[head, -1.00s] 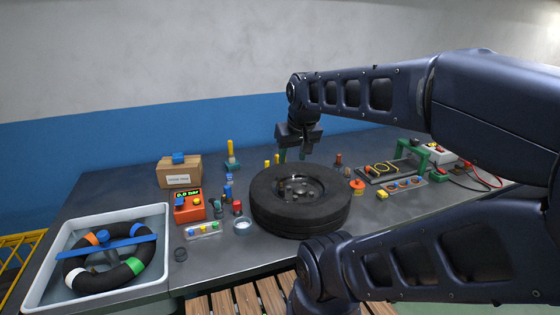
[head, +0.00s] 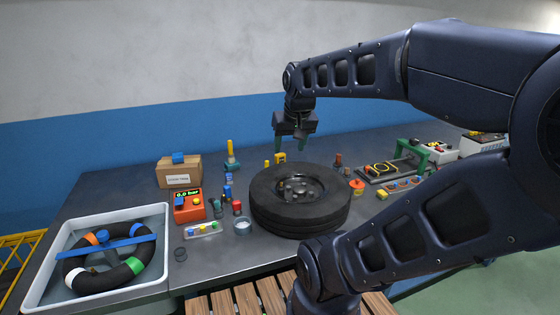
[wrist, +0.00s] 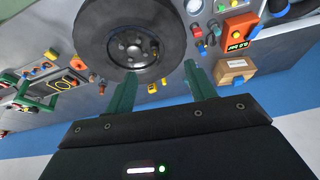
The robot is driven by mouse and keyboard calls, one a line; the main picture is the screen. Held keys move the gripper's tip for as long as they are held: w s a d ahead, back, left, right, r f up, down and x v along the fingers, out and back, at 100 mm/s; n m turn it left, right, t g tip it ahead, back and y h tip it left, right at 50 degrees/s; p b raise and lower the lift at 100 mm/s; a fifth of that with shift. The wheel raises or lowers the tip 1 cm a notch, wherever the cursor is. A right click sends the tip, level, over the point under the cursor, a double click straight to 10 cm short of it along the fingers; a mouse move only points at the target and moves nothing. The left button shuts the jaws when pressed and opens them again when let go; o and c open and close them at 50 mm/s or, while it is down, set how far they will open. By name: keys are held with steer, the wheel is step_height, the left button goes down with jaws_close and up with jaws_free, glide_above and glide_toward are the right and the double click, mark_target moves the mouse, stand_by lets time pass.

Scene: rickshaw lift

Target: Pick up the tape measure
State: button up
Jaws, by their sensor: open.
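A small yellow block with a dark patch, which looks like the tape measure (head: 280,157), sits on the bench just behind the tire in the head view. It also shows in the wrist view (wrist: 153,88), between my fingers and near the tire's edge. My gripper (head: 291,146) is above the bench behind the tire, pointing down with its green fingers spread. In the wrist view, my gripper (wrist: 160,72) is open and empty, with the yellow block apart from both fingers.
The large black tire (head: 264,205) lies close in front of the yellow block. Another small yellow item (head: 267,163) stands just left of it. A cardboard box (head: 179,172), an orange gauge box (head: 188,208) and a white tray (head: 40,288) are to the left. Tools crowd the right.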

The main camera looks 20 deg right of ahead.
steer(key=w+d+r+m+g, duration=0.1)
steer(key=w+d+m, duration=0.1)
steer(key=w, duration=0.6)
steer(key=w+d+r+m, duration=0.1)
steer(key=w+r+m, duration=0.1)
steer(key=w, duration=0.7)
steer(key=m+g+h, duration=0.1)
steer(key=m+g, duration=0.2)
steer(key=m, duration=0.8)
glide_above(280, 158)
steer(key=w, duration=0.1)
steer(key=f, duration=2.7)
steer(key=shift+w+a+f, duration=0.1)
steer(key=shift+w+a, duration=0.05)
steer(key=shift+a, duration=0.05)
steer(key=shift+w+d+f, duration=0.15)
steer(key=shift+w+f, duration=0.05)
steer(key=shift+f, duration=0.25)
steer(key=f, duration=0.7)
steer(key=d+f, duration=0.1)
steer(key=f, duration=0.2)
steer(key=shift+w+f, duration=0.1)
steer(key=shift+f, duration=0.15)
steer(key=c, duration=1.1)
